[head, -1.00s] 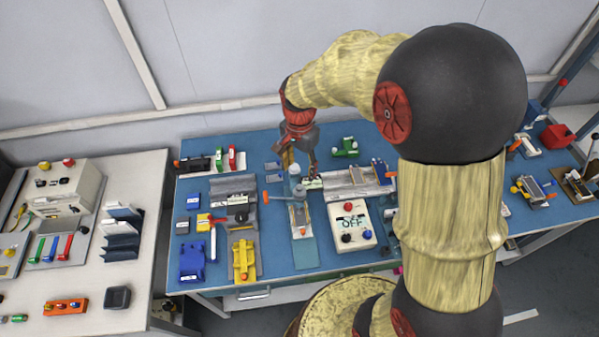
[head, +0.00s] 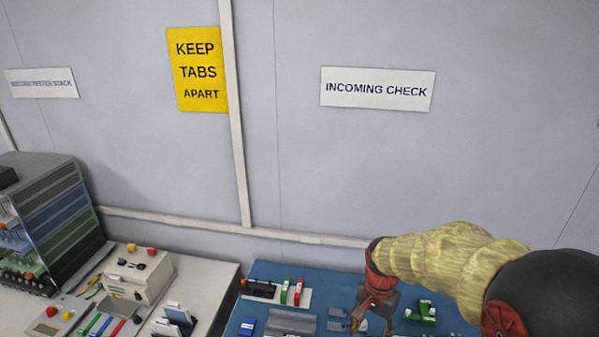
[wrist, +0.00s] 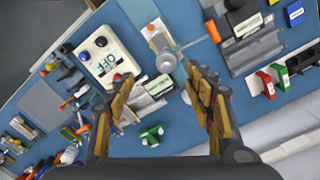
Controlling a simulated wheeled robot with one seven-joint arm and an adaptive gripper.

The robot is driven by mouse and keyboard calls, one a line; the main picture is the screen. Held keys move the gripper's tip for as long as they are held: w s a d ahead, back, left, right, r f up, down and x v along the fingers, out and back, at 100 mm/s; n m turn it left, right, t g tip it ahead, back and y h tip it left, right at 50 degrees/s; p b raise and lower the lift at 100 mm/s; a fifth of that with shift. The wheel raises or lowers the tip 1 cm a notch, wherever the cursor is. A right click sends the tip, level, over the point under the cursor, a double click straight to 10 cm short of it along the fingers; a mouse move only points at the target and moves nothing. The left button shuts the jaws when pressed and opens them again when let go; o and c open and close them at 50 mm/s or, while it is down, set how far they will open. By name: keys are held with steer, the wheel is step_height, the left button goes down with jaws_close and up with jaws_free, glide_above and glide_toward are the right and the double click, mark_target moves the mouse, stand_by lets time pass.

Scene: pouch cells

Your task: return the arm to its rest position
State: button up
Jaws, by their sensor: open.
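My gripper (wrist: 163,105) is open in the wrist view, its two fingers spread wide with nothing held between them. It hangs over the blue workbench (wrist: 205,55). Beyond and below the fingertips are a white box reading OFF (wrist: 108,60) and a small grey round part (wrist: 166,62). A green part (wrist: 152,134) lies on the bench nearer the palm. In the head view my arm reaches in from the lower right with the gripper (head: 362,318) pointing down, its fingertips near the bottom edge of the picture.
Red and green holders (head: 291,291) stand on the bench left of the gripper. A pale table at left carries a cream box (head: 138,272) and a rack (head: 52,215). The wall behind has a yellow sign (head: 197,70); the space before it is clear.

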steer(key=s+r+n+t+b, duration=0.3)
steer(key=s+r+n+b, duration=0.1)
steer(key=s, duration=0.5)
steer(key=s+r+n+t+b, duration=0.3)
steer(key=s+r+n+b, duration=0.1)
steer(key=s, duration=0.5)
steer(key=r+b, duration=0.1)
steer(key=b, duration=0.1)
steer(key=shift+r+b, duration=0.15)
steer(key=shift+b, duration=0.2)
